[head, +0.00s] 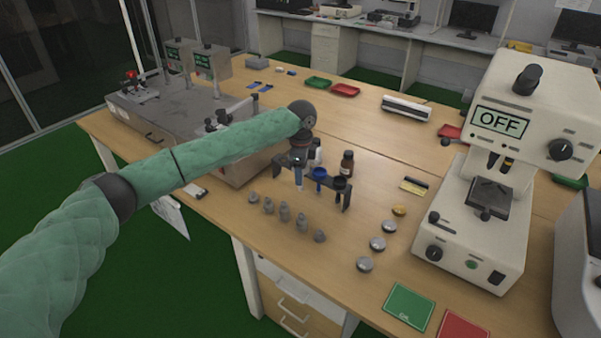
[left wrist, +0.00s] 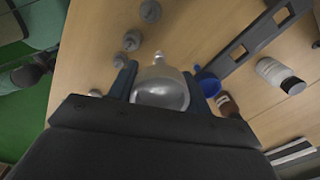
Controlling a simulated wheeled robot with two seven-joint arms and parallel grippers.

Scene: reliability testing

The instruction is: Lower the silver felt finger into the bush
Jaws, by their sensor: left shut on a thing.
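My left gripper (head: 299,180) hangs over the table at the left end of a small dark rack (head: 346,203). In the left wrist view, the gripper (left wrist: 158,82) is shut on a rounded silver piece with a narrow tip, the silver felt finger (left wrist: 160,92). In the head view I cannot make this piece out clearly. A blue bush (head: 319,173) sits in the rack, just right of the gripper. It also shows in the left wrist view (left wrist: 209,86), right of the held piece and seemingly apart from it. My right gripper is out of view.
Several small grey pieces (head: 284,212) stand in a row before the rack. A brown bottle (head: 347,163) and a white bottle (head: 317,152) stand behind it. Round metal discs (head: 377,243) lie to the right, near a white machine (head: 470,228) reading OFF.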

